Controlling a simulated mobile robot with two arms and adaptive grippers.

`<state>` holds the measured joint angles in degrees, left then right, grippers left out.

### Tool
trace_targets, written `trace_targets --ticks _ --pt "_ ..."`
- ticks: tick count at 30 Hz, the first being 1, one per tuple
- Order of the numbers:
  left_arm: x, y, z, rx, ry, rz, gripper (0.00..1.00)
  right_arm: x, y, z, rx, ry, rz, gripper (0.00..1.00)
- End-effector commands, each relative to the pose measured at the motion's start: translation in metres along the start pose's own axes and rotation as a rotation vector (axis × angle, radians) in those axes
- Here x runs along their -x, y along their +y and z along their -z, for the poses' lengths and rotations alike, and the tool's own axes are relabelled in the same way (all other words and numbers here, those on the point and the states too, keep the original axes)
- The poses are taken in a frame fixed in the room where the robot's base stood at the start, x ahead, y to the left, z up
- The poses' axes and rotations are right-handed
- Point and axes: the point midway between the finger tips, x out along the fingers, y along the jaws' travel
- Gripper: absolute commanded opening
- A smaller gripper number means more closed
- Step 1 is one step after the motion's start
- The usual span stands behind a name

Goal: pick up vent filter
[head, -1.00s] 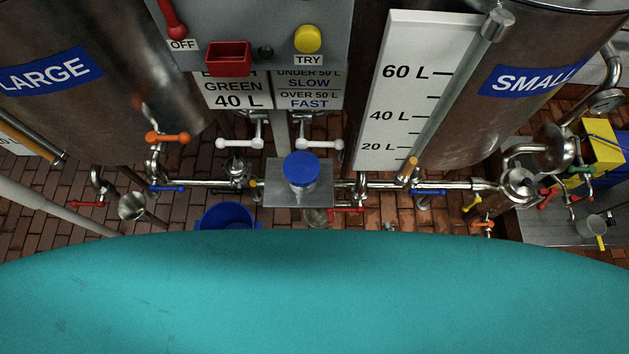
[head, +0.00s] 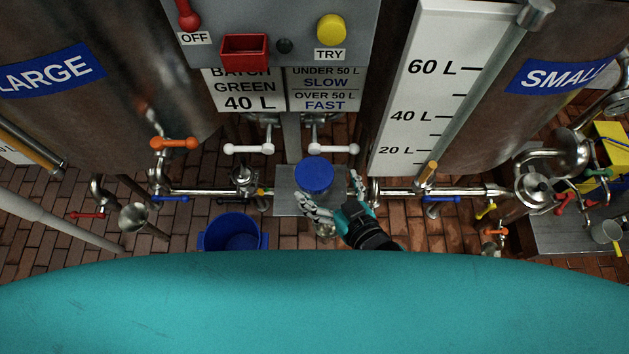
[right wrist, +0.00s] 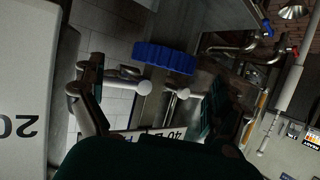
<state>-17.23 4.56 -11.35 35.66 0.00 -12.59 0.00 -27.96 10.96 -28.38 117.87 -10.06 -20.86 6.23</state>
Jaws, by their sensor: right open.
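A round blue-topped piece, which looks like the vent filter (head: 314,174), stands upright on a small grey metal shelf (head: 287,205) in the head view. Its blue ribbed rim also shows in the right wrist view (right wrist: 164,58), ahead of the fingers. My right gripper (head: 332,190) is open at the filter's near right side, one finger reaching along its front and the other to its right. In the right wrist view the gripper (right wrist: 157,78) has its fingers spread wide with nothing held. I cannot tell whether a finger touches the filter. My left gripper is out of view.
White valve handles (head: 332,149) hang just behind the shelf. A steel pipe (head: 405,191) with coloured valves runs to both sides. A blue bucket (head: 232,232) stands on the brick floor at lower left. The control panel (head: 285,22) is above.

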Motion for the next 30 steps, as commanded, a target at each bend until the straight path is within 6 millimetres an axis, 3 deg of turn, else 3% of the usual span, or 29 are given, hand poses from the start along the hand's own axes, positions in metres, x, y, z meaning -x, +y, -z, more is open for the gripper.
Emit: trace_targets --ticks 7,15,24,30 --pt "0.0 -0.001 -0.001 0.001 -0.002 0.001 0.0 -0.019 -0.001 0.001 -0.001 0.0 -0.001 1.0" --pt "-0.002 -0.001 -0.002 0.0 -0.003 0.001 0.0 -0.057 -0.005 0.002 0.0 0.001 0.0 1.0" --pt "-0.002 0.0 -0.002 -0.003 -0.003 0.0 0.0 -0.061 -0.005 0.002 0.0 -0.001 0.0 1.0" --pt "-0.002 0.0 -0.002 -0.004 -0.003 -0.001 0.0 -0.061 -0.005 0.001 0.0 -0.001 0.0 0.74"
